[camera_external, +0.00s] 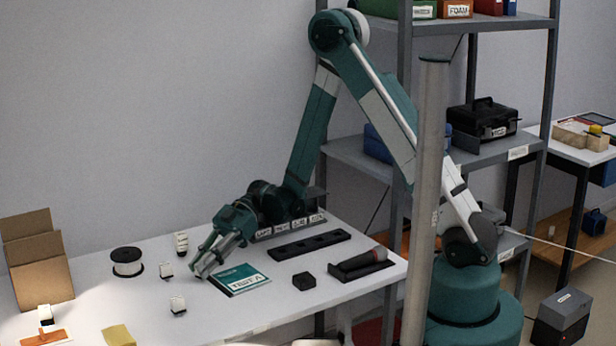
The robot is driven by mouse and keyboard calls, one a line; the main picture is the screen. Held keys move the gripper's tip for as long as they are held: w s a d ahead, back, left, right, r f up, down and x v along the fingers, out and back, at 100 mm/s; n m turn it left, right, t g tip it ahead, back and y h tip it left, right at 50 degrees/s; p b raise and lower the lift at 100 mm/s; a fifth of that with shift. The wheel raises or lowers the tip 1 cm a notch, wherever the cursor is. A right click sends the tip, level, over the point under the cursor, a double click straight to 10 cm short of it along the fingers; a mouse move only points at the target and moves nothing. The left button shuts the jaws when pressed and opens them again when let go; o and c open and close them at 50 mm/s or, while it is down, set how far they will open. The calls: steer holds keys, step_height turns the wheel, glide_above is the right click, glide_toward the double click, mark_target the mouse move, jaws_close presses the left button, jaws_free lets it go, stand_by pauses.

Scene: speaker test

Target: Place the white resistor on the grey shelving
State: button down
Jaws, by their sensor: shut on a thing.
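My gripper (200,270) is low over the white table, at the left edge of a teal and white booklet marked TEST A (240,279). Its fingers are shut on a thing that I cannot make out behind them. Several small white blocks with dark parts stand apart from the gripper: one just left of it (166,269), one behind it (181,243), one in front (177,304) and one at the far left (46,315). I cannot tell which is the white resistor. The grey shelving (350,157) stands right of the table, partly hidden by my arm.
A black toolbox (482,119) and a blue box (379,143) occupy the middle shelf. A grey post (432,150) stands before the shelving.

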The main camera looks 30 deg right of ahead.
steer(key=c, duration=2.8)
jaws_free()
steer(key=shift+f, duration=0.15)
steer(key=o, duration=0.5)
steer(key=shift+r, duration=0.2)
steer(key=shift+w+d+r, duration=0.1)
steer(key=shift+d, duration=0.05)
steer(key=shift+p+v, duration=0.8)
steer(key=shift+v, duration=2.7)
steer(key=shift+o, duration=0.3)
